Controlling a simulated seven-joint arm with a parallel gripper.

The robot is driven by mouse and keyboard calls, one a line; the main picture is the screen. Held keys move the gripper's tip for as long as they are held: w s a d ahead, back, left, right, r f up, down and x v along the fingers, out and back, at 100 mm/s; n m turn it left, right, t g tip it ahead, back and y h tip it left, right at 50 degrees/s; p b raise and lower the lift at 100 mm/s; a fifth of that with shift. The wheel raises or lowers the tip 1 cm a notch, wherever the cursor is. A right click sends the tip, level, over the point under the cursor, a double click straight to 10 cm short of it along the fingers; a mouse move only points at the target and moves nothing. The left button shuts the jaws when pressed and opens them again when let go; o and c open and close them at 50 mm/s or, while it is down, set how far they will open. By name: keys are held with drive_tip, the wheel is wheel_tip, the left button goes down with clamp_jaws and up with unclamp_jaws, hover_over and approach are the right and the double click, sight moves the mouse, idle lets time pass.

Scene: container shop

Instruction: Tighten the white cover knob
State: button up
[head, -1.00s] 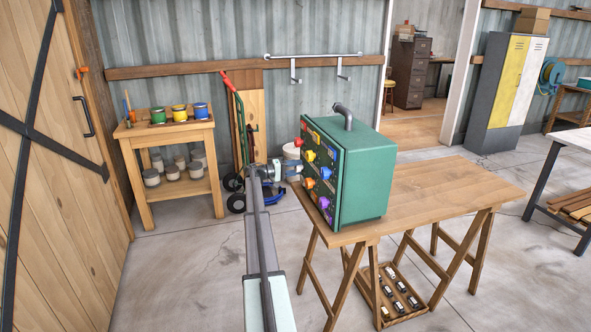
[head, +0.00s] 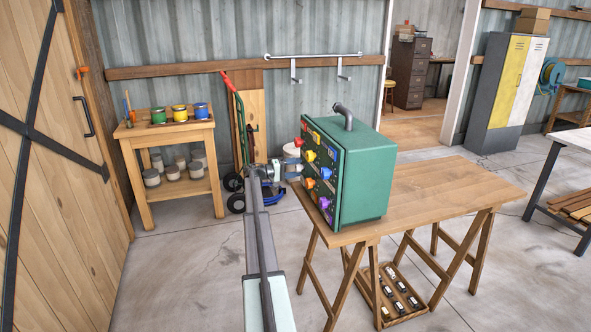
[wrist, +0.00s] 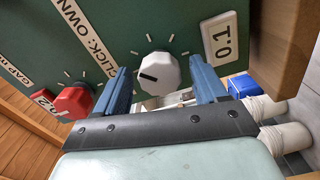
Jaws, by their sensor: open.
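The white knob (wrist: 158,73) is on the dark green panel in the wrist view, with a dark pointer mark facing left and tick marks around it. My gripper (wrist: 160,80) is open, with one blue finger on each side of the knob and a gap visible at both sides. I cannot tell how far the fingertips reach along it. In the head view my gripper (head: 288,170) is at the left face of the green box (head: 366,182), which stands on the wooden table (head: 450,188). The white knob cannot be made out there.
A red knob (wrist: 74,101) is left of the white one in the wrist view; a 0.1 label (wrist: 223,38) is to its right. Several coloured knobs share the box's face. A hand truck (head: 239,130) and shelf with paint pots (head: 165,133) stand behind.

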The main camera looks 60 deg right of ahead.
drive_tip(key=v, duration=1.3)
drive_tip(key=shift+w+a, duration=0.15)
